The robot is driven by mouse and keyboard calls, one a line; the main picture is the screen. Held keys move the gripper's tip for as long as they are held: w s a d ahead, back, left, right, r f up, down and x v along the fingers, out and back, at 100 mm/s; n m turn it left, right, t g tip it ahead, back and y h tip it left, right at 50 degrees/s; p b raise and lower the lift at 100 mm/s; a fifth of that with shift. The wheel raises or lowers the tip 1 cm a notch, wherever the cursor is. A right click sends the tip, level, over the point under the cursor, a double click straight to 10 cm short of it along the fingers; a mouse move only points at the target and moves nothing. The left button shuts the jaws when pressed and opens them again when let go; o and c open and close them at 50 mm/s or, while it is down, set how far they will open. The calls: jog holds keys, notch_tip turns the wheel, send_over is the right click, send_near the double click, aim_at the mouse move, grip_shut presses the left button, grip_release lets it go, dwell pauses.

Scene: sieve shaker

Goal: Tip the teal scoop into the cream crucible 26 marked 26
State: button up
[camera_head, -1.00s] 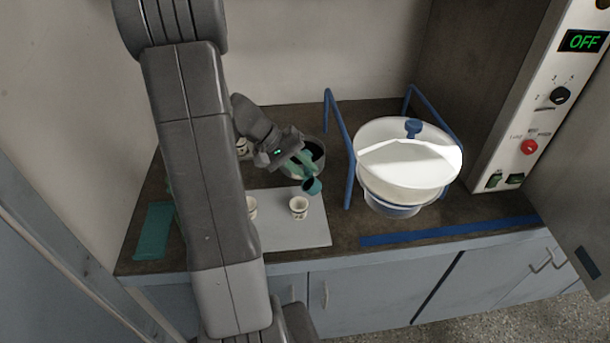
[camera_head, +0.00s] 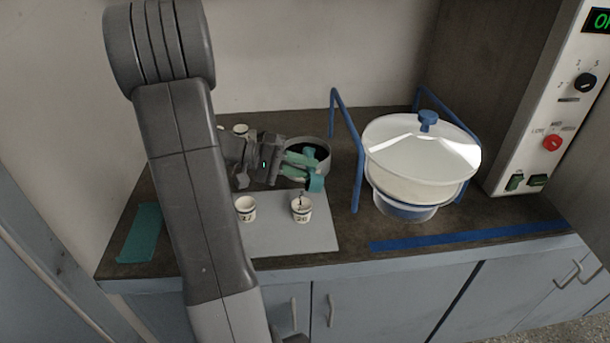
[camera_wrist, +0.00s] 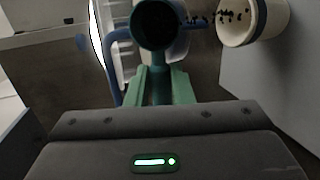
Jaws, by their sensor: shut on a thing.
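The cream crucible 26 (camera_head: 301,212) stands upright on the pale mat (camera_head: 285,238), its number facing the front. My gripper (camera_head: 303,162) is shut on the handle of the teal scoop (camera_head: 316,184), just above and behind the crucible. The scoop is tipped, and dark grains show in the air at the crucible's mouth. In the wrist view the scoop's round cup (camera_wrist: 157,24) is ahead of my gripper (camera_wrist: 161,84). A string of dark grains runs from it to the cream crucible's open mouth (camera_wrist: 286,22), with grains inside.
A second cream crucible (camera_head: 246,210), seemingly marked 27, stands left of crucible 26. A grey pot (camera_head: 323,150) with dark contents is behind my gripper. The white lidded sieve shaker (camera_head: 420,165) and its blue rails (camera_head: 358,170) stand to the right. More cups are at the back left.

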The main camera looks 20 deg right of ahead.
jog(key=h+b, duration=0.1)
jog(key=g+h+b, duration=0.1)
jog(key=b, duration=0.1)
jog(key=h+b, duration=0.2)
jog(key=shift+w+a+f+m+g, duration=0.15)
jog(key=shift+a+f+m+g, duration=0.15)
jog(key=shift+a+f, duration=0.1)
jog(key=shift+f+h+b, duration=0.1)
jog(key=shift+h+b, duration=0.2)
jog(key=shift+b, duration=0.2)
dwell(0.5)
